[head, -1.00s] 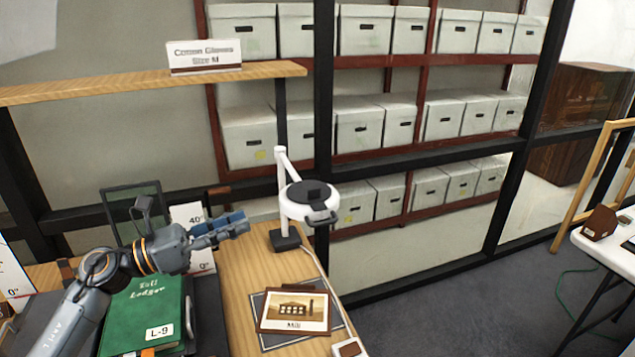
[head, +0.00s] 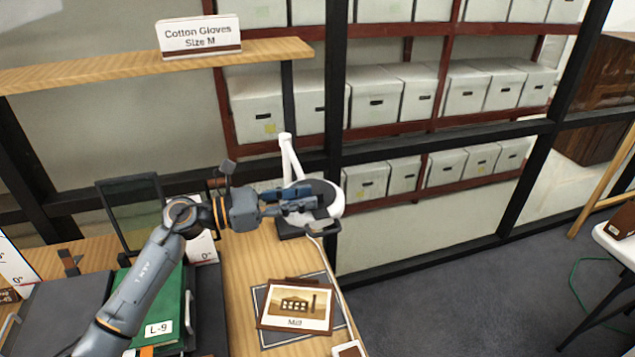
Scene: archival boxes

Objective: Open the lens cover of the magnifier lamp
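The magnifier lamp (head: 333,191) has a white round head with a dark lens cover (head: 321,187) on top, and a white jointed arm (head: 287,153) rising from a dark base on the wooden table. A dark tab (head: 324,227) sticks out at the front of the head. My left gripper (head: 308,199) is over the lamp head, its fingers covering much of the lens cover. A gap shows between the two fingers, and nothing is seen held in them. I cannot tell whether they touch the cover. The cover appears to lie flat. My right gripper is not in view.
A framed Mill picture (head: 296,306) lies on the table below the lamp. A green ledger (head: 170,300) is under my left arm, near a dark upright frame (head: 132,212). A wooden shelf (head: 120,72) runs above.

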